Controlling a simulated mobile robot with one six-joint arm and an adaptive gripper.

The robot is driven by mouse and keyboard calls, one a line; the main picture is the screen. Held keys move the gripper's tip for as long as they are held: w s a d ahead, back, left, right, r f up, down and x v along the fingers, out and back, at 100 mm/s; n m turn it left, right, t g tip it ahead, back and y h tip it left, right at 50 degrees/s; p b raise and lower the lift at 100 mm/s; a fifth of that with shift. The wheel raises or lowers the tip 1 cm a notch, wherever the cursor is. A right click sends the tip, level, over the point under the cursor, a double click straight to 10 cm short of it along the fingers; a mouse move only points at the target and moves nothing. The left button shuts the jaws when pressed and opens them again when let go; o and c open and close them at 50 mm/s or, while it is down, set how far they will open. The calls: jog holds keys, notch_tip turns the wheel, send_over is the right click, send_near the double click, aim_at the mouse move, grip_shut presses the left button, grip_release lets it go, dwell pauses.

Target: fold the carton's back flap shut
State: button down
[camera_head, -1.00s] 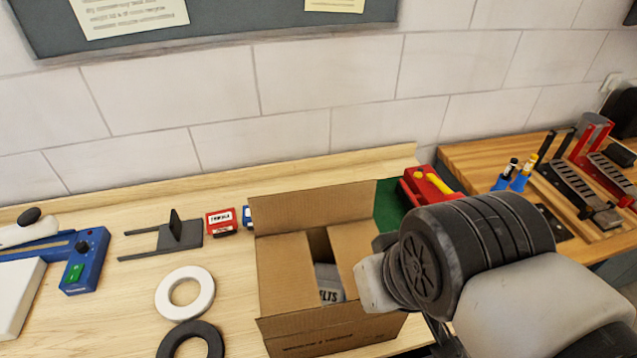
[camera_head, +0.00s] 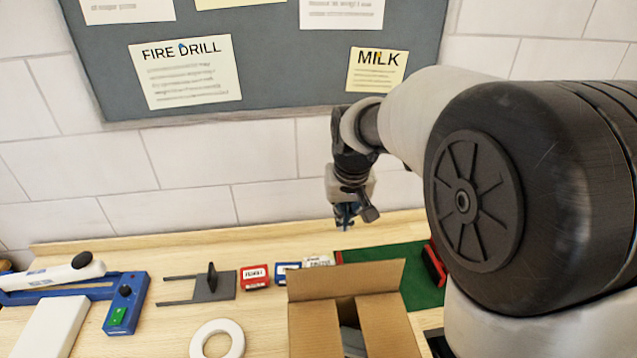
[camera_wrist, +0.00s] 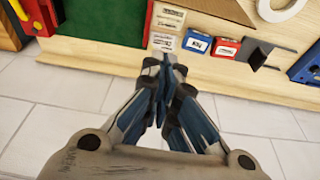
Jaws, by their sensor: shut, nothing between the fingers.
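The brown carton (camera_head: 313,330) stands open on the bench at the bottom middle of the head view. Its back flap (camera_head: 347,279) stands up, leaning slightly, on the side toward the wall. The side flaps lean in, leaving a gap with a grey item (camera_head: 353,342) inside. The carton's front is cut off by the frame. My gripper (camera_head: 346,224) hangs beyond the back flap, near the wall, apart from the carton. In the wrist view my gripper (camera_wrist: 164,66) is shut and empty, and the back flap (camera_wrist: 228,9) shows at the top edge.
Small red (camera_head: 255,276), blue (camera_head: 287,272) and whitish boxes (camera_head: 318,262) lie behind the carton, beside a green mat (camera_head: 425,291). A dark bracket (camera_head: 212,286), white ring (camera_head: 217,340) and blue device (camera_head: 125,305) lie left. The tiled wall (camera_head: 265,212) bounds the back.

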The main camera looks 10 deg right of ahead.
notch_tip(320, 180, down, 10)
jog(key=s+b, duration=0.1)
jog(key=shift+s+r, duration=0.15)
jog(key=shift+r, duration=0.1)
jog(key=shift+b, duration=0.45)
